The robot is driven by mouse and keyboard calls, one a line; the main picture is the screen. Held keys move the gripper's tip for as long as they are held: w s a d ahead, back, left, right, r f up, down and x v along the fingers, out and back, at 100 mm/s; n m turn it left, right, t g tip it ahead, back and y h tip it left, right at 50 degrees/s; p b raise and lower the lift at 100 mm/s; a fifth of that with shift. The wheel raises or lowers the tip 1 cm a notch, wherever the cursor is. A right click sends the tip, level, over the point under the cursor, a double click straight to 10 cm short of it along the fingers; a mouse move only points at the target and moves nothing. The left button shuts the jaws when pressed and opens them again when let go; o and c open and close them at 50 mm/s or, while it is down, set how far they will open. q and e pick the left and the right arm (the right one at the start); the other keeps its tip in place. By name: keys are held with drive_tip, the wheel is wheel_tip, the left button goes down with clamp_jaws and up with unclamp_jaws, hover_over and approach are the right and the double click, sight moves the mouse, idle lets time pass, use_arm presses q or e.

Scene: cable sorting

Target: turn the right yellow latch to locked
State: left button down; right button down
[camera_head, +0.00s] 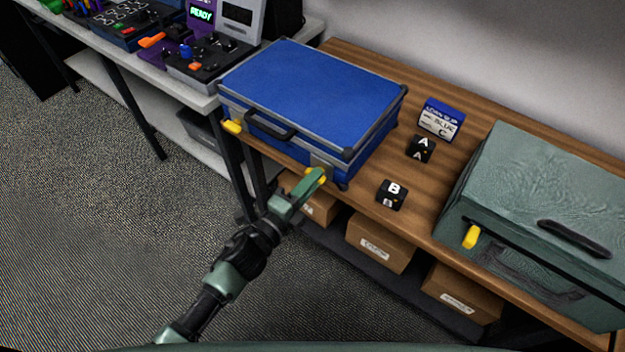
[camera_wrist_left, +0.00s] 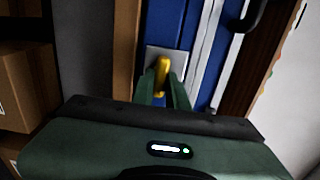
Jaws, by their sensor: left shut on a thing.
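A closed blue case (camera_head: 310,88) with grey edges and a dark front handle (camera_head: 270,127) lies on the wooden shelf top. Its left yellow latch (camera_head: 232,126) is at the front left. Its right yellow latch (camera_head: 322,178) is at the front right, partly hidden by my left gripper (camera_head: 316,180). In the left wrist view the yellow latch (camera_wrist_left: 162,76) stands on a grey plate (camera_wrist_left: 152,58), between the green fingers of my left gripper (camera_wrist_left: 165,92). The fingers are shut on it. My right gripper is not in view.
A green case (camera_head: 540,190) with a yellow latch (camera_head: 471,237) stands at the right. Black blocks A (camera_head: 420,149) and B (camera_head: 392,194) and a blue-and-white label block (camera_head: 441,119) lie between the cases. Cardboard boxes (camera_head: 380,243) sit below. A bench with devices (camera_head: 215,50) is at the back left.

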use_arm(q)
drive_tip(key=shift+f, duration=0.1)
drive_tip(key=c, duration=1.4)
unclamp_jaws()
drive_tip(key=b+v, duration=0.1)
drive_tip(key=v, duration=0.7)
drive_tip(key=shift+w, duration=0.1)
